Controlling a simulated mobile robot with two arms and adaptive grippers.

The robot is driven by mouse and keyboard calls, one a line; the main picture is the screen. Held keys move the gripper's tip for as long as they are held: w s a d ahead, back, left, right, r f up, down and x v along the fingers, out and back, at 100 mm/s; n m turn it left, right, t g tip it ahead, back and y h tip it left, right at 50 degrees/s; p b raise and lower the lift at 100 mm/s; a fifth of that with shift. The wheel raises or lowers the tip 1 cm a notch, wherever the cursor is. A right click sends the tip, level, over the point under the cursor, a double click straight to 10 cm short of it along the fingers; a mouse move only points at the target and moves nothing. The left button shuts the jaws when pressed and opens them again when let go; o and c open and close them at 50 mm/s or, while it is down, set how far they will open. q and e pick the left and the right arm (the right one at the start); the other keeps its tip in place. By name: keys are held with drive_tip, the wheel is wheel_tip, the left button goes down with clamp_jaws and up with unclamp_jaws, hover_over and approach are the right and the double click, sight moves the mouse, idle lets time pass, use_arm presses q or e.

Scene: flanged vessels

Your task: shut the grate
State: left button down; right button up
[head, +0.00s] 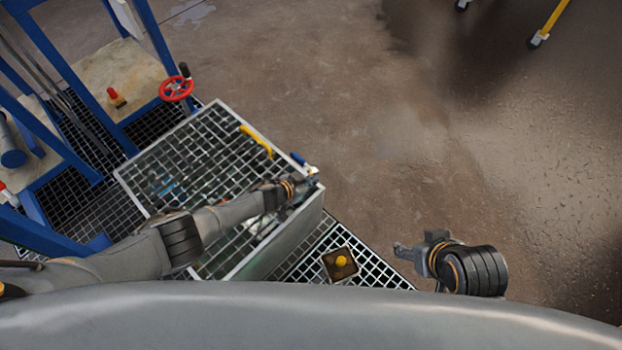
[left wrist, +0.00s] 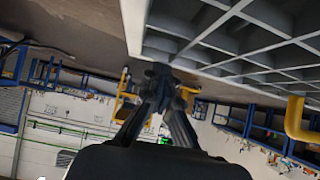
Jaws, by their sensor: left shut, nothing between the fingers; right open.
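The grate (head: 205,135) is a pale metal grid in a light frame, with a yellow handle (head: 257,140) on it. It lies over a grey-walled box (head: 290,236) at the left of the head view. I cannot tell whether it lies fully flat. My left gripper (head: 311,176) is at its right corner, shut and empty. In the left wrist view the shut fingers (left wrist: 160,72) are close to the rim of the grate (left wrist: 215,40); contact is unclear. The yellow handle also shows there (left wrist: 298,120). My right gripper (head: 402,250) is open and empty, to the right of the box.
A blue frame (head: 62,35) with a red handwheel (head: 176,89) stands at the left. Dark floor grating (head: 380,270) lies by the box, with a small square plate bearing a yellow knob (head: 340,262). Brown floor (head: 470,130) at the right is mostly clear.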

use_arm(q)
drive_tip(key=shift+s+a+f, duration=0.25)
drive_tip(key=shift+s+f, duration=0.1)
drive_tip(key=shift+f, duration=0.2)
drive_tip(key=shift+s+a+r, duration=0.1)
drive_tip(key=shift+a, duration=0.1)
drive_tip(key=shift+s+a+r, duration=0.1)
drive_tip(key=shift+a+r, duration=0.05)
drive_tip(key=shift+w+d+r+v, duration=0.1)
drive_tip(key=shift+d+r+v, duration=0.1)
drive_tip(key=shift+v, duration=1.65)
drive_tip(key=shift+w+d+r+v, duration=0.1)
drive_tip(key=shift+r+v, duration=0.1)
drive_tip(key=shift+v, duration=1.65)
drive_tip(key=shift+w+d+r+v, duration=0.1)
drive_tip(key=shift+r+v, duration=0.05)
drive_tip(key=shift+v, duration=1.7)
